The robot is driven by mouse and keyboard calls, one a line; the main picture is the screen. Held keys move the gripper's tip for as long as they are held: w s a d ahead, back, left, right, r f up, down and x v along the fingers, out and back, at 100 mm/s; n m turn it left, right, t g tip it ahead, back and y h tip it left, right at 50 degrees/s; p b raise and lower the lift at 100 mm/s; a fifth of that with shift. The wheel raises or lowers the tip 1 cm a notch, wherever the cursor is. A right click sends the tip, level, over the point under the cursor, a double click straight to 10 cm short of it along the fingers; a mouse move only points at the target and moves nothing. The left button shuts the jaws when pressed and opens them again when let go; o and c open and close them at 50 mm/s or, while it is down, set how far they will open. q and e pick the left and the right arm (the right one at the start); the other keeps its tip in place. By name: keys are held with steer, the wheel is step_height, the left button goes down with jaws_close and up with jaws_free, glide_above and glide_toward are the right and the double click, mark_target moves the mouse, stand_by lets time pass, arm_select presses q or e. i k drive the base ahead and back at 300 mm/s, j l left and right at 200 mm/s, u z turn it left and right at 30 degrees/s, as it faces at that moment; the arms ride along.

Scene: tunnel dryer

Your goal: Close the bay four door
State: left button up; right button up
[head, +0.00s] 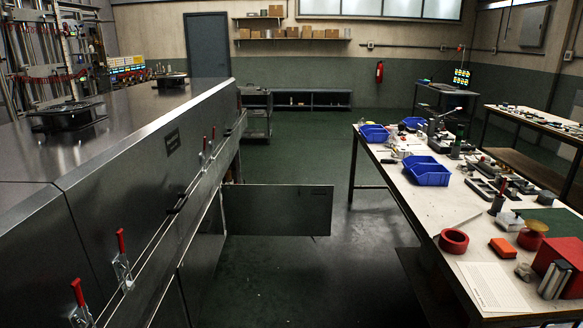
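The long metal tunnel dryer (120,190) runs along the left side. One flat dark metal door (277,210) stands swung out from its side, at about a right angle, reaching into the aisle. I cannot read a bay number on it, so I cannot tell for sure that it is bay four. Red-handled toggle clamps (122,258) line the dryer's side, and a dark pull handle (177,203) sits between them. Neither of my grippers is in view.
A long workbench (440,205) with blue bins (427,171), a red tape roll (453,241) and tools stands on the right. The green floor (300,275) between dryer and bench is clear apart from the open door. A cart (257,115) stands beyond the door.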

mark_target(261, 210)
steer(key=i+j, duration=0.15)
steer(key=i, duration=0.45)
steer(key=i+j, duration=0.15)
steer(key=i, duration=0.45)
steer(key=i+j, duration=0.2)
steer(key=i, duration=0.45)
steer(key=i+l, duration=0.15)
steer(key=i, duration=0.25)
steer(key=i+l, duration=0.1)
steer(key=i, duration=0.25)
